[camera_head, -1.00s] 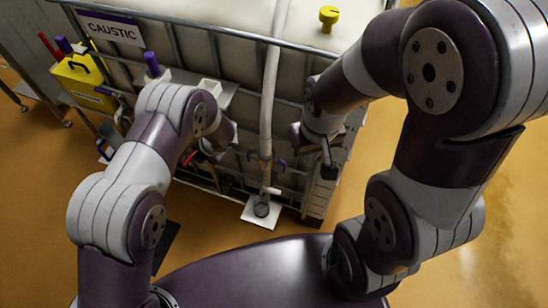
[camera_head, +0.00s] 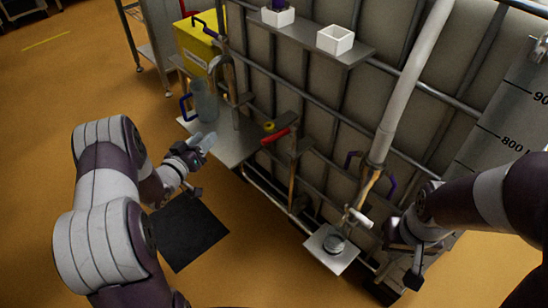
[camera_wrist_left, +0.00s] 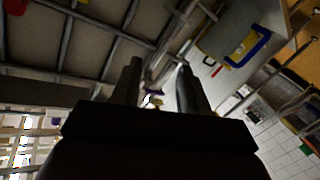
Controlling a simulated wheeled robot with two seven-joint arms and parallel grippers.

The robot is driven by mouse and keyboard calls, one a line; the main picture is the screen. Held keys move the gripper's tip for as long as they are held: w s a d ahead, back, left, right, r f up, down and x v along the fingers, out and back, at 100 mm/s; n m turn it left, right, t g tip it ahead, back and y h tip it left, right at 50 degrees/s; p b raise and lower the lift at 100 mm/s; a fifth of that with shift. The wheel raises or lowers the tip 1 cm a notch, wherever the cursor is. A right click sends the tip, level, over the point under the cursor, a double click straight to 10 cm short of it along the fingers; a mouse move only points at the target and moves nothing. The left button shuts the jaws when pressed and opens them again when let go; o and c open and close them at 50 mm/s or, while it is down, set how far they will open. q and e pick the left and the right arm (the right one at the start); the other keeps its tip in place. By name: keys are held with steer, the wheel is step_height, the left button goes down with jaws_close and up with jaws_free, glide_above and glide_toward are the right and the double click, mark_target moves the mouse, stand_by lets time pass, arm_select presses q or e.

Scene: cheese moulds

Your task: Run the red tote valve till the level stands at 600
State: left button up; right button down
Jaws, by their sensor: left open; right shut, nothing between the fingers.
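The red valve handle (camera_head: 275,136) sits on the front of the caged tote (camera_head: 345,105), beside a small yellow part. A grey sight tube (camera_head: 508,115) at the right carries black marks; 800 and part of 900 can be read. The 600 mark and the liquid level are not visible. My left gripper (camera_head: 200,166) is open and empty, left of the red handle and apart from it. Its two dark fingers (camera_wrist_left: 158,85) stand apart in the left wrist view. My right gripper (camera_head: 413,268) is shut and empty, low at the tote's right side.
A white hose (camera_head: 412,75) runs down the tote to an outlet with purple levers. A grey jug (camera_head: 205,103) with a blue handle stands on a side shelf near a yellow container (camera_head: 197,45). A dark mat (camera_head: 187,230) lies on the open floor. A white box (camera_head: 335,39) sits on the upper shelf.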

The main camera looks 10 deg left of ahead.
mark_target(274, 135)
arm_select(q)
steer(key=s+d+r+m+g+h, duration=0.2)
steer(key=s+d+m+g+h, duration=0.3)
steer(key=d+m+h, duration=0.4)
steer(key=shift+n+t, duration=0.3)
steer(key=shift+t, duration=0.3)
steer(key=x, duration=0.4)
steer(key=b+x, duration=0.1)
steer(key=x, duration=0.3)
steer(key=s+d+b+x, duration=0.1)
steer(key=x, duration=0.3)
steer(key=shift+d+f, duration=0.15)
steer(key=shift+f, duration=0.15)
steer(key=shift+w+d+r, duration=0.1)
steer(key=shift+w+d, duration=0.15)
